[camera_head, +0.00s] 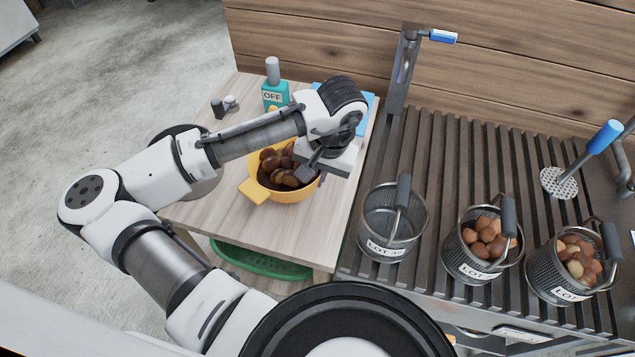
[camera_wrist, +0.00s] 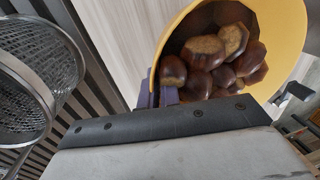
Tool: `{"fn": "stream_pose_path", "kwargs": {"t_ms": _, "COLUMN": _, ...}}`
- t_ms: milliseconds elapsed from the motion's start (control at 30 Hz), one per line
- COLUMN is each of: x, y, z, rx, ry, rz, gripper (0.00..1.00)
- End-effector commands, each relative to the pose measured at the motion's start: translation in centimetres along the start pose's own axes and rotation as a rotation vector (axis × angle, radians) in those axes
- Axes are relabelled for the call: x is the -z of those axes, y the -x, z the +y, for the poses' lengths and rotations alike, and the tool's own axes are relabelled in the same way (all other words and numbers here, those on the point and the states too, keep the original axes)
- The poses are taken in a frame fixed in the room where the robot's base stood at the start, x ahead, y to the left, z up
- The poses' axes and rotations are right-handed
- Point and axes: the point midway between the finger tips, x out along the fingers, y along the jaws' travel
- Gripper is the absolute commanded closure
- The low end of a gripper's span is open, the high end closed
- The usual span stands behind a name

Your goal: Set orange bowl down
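The orange bowl (camera_head: 283,193), yellow-orange with a tab handle at its left, is full of brown chestnuts. It is over the wooden side table (camera_head: 205,213); I cannot tell whether its base touches the top. In the wrist view the bowl (camera_wrist: 290,35) fills the upper right, chestnuts inside. My gripper (camera_head: 319,179) is at the bowl's right edge. Its purple fingertips (camera_wrist: 160,92) meet the bowl's side and appear closed on it; the exact grip spot is mostly hidden.
A teal bottle marked OFF (camera_head: 275,96) and small shakers (camera_head: 224,106) stand at the table's back. A wire basket (camera_head: 392,222) stands empty on the slatted counter, beside two chestnut baskets (camera_head: 482,243) (camera_head: 565,265). A green crate (camera_head: 260,262) is below the table. The table's front left is clear.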

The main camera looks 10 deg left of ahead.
Motion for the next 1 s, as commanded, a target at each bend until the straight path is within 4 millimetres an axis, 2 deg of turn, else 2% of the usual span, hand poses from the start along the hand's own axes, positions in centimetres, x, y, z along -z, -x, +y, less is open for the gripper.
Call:
{"fn": "stream_pose_path", "kwargs": {"t_ms": 267, "x": -0.1, "y": -3.2, "z": 0.6, "rx": 0.001, "ry": -0.001, "rz": -0.002, "gripper": 1.0}}
{"fn": "stream_pose_path", "kwargs": {"t_ms": 667, "x": 0.0, "y": -3.8, "z": 0.7, "rx": 0.0, "ry": 0.0, "rz": -0.001, "gripper": 1.0}}
{"fn": "stream_pose_path", "kwargs": {"t_ms": 700, "x": -0.1, "y": -3.8, "z": 0.7, "rx": -0.001, "ry": -0.001, "rz": -0.002, "gripper": 0.92}}
{"fn": "stream_pose_path", "kwargs": {"t_ms": 833, "x": -0.1, "y": -3.7, "z": 0.7, "rx": 0.0, "ry": -0.001, "rz": -0.002, "gripper": 0.75}}
{"fn": "stream_pose_path", "kwargs": {"t_ms": 1000, "x": -0.1, "y": -3.7, "z": 0.7, "rx": 0.0, "ry": -0.001, "rz": -0.002, "gripper": 0.74}}
